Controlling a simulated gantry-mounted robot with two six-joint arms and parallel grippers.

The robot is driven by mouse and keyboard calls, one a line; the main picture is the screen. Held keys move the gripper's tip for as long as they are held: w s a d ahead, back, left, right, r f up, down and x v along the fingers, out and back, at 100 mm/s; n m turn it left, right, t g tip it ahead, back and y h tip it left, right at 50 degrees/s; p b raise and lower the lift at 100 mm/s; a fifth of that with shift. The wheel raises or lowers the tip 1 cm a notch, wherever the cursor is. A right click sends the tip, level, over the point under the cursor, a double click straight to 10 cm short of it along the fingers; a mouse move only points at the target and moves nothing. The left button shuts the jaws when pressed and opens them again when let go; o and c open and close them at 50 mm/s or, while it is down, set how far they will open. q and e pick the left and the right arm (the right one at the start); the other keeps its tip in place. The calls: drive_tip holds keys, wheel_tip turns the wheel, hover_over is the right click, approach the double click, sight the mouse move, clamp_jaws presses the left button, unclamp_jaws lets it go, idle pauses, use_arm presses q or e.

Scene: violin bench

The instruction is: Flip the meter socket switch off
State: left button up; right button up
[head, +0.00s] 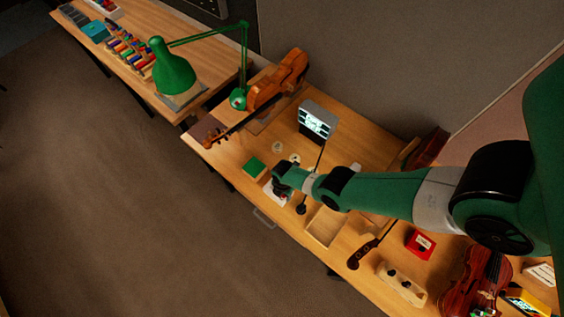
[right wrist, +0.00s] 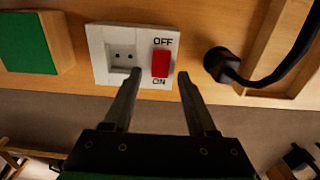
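The meter socket (right wrist: 113,60) is a white plate on the wooden bench, with a dark-holed outlet on its left in the right wrist view. Its red switch (right wrist: 160,63) is on the right half, with OFF printed above and ON below; which way it is tipped I cannot tell. In the head view the socket (head: 272,197) is partly hidden by my right gripper (head: 280,179). My right gripper's two fingers (right wrist: 155,82) are apart and empty, pointing at the plate, with the switch showing between and just beyond the tips. My left gripper is out of view.
A black round piece with a curved black stem or cable (right wrist: 224,64) is right of the socket. A green block (right wrist: 25,43) is left. A meter with a lit display (head: 315,120) stands behind. A shallow wooden tray (head: 325,226) and violin (head: 478,280) lie right.

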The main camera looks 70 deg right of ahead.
clamp_jaws()
drive_tip(key=y, duration=0.1)
drive_tip(key=t+y, duration=0.1)
drive_tip(key=shift+s+d+r+y+b, duration=0.1)
drive_tip(key=shift+s+d+y+b, duration=0.05)
drive_tip(key=shift+d+y+b, duration=0.2)
unclamp_jaws()
drive_tip(key=shift+r, duration=0.1)
